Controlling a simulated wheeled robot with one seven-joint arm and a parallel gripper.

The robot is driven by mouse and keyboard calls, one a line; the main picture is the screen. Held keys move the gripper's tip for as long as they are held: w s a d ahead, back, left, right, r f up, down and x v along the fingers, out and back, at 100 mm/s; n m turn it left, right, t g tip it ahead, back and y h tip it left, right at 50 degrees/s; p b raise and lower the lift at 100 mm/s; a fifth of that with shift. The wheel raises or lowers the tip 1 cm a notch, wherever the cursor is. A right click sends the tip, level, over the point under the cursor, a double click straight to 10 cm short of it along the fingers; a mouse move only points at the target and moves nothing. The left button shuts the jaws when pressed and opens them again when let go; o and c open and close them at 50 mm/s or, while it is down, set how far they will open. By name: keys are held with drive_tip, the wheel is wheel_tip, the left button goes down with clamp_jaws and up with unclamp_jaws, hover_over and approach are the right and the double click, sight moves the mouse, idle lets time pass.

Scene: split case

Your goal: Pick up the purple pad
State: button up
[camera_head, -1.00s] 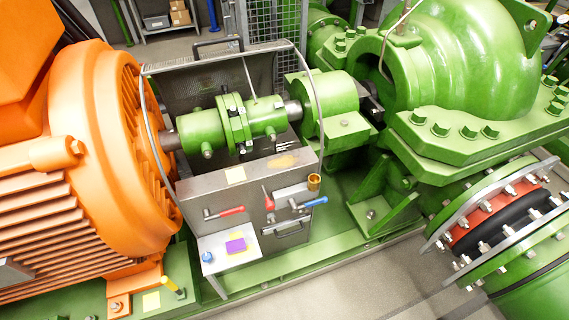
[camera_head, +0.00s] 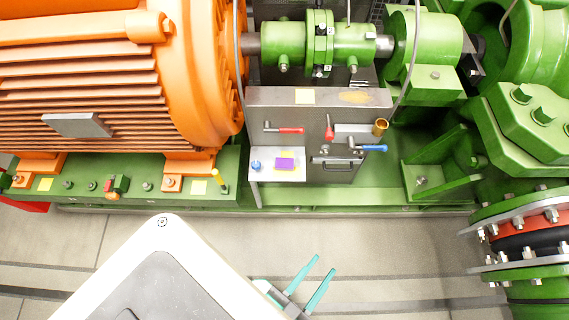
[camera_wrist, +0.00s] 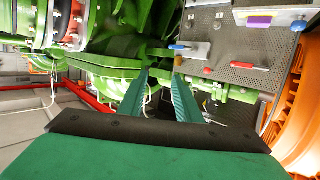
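The purple pad (camera_head: 285,164) is a small flat block. In the wrist view the pad (camera_wrist: 259,21) shows at the top right, on the shelf edge. My gripper (camera_head: 324,264) is at the lower middle of the head view, over the floor, well apart from the pad. Its two teal fingers also show in the wrist view (camera_wrist: 161,73). They are spread apart with nothing between them.
A blue knob (camera_head: 256,166) sits on the shelf left of the pad. Red-handled (camera_head: 290,130) and blue-handled (camera_head: 372,149) tools and a brass cup (camera_head: 380,127) are on the case front. An orange motor (camera_head: 200,90) stands left, green pipework right. The floor in front is clear.

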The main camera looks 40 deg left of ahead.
drive_tip(key=o, duration=1.2)
drive_tip(key=shift+w+a+f+g+y, duration=0.25)
drive_tip(key=shift+w+f+g+y, duration=0.05)
drive_tip(key=shift+w+f, duration=0.65)
drive_tip(key=w+a+f+n+g+y, duration=0.2)
drive_tip(key=w+a+f, duration=0.1)
drive_tip(key=w+f, duration=0.45)
drive_tip(key=n+g, duration=0.5)
drive_tip(key=g, duration=0.4)
approach(284, 163)
drive_tip(key=shift+x, duration=4.2)
